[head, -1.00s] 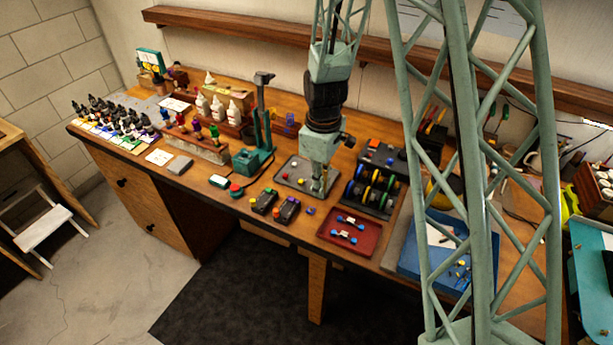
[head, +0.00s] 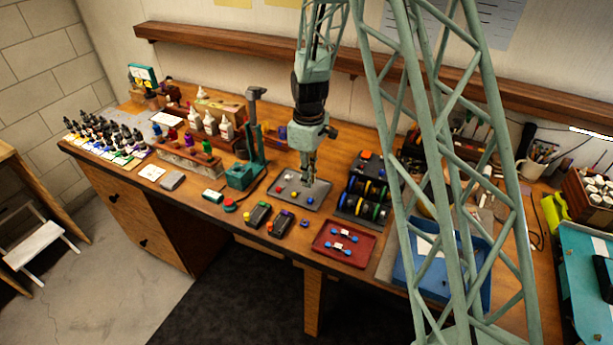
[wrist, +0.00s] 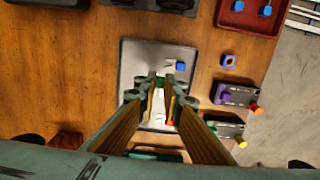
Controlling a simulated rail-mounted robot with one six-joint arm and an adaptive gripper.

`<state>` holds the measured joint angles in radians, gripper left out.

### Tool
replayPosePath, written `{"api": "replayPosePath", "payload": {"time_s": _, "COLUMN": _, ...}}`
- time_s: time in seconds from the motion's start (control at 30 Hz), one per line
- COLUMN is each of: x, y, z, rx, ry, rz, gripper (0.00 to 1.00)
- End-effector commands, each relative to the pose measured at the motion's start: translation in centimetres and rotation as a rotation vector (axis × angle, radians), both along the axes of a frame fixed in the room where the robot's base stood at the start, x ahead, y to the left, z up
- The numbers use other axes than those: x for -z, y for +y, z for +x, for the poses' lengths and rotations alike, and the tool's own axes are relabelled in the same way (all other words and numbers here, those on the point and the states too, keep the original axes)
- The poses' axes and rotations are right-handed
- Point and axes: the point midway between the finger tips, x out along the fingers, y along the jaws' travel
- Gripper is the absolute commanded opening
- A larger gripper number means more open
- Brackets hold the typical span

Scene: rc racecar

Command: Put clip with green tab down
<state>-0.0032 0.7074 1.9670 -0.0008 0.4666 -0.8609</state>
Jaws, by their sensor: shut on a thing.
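My gripper (head: 308,181) is above the grey tray (head: 283,201) in the head view, pointing down. In the wrist view my gripper (wrist: 162,84) is shut on a small clip, mostly hidden between the fingertips; a little green shows there. On the tray, a blue-tabbed piece (wrist: 180,66) lies just beyond the fingertips. A red-tabbed piece (wrist: 169,123) shows partly behind the right finger. I cannot tell the exact gap between the held clip and the tray.
A red tray (head: 345,257) with two blue-ended parts stands at the front right. Two dark blocks with coloured knobs (head: 257,215) lie in front of the grey tray. A rack of coloured spools (head: 362,197) stands to its right, a green stand (head: 243,176) to its left.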

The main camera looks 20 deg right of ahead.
Motion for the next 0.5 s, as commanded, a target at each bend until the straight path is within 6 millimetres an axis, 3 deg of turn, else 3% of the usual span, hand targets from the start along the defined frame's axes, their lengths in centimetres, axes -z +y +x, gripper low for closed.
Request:
{"api": "replayPosePath", "payload": {"time_s": 0.2, "x": 0.3, "y": -0.4, "z": 3.1, "rx": 0.001, "ry": 0.000, "rz": 0.000, "gripper": 0.00}}
{"api": "replayPosePath", "payload": {"time_s": 0.5, "x": 0.4, "y": -0.5, "z": 4.3, "rx": 0.001, "ry": 0.000, "rz": 0.000, "gripper": 0.00}}
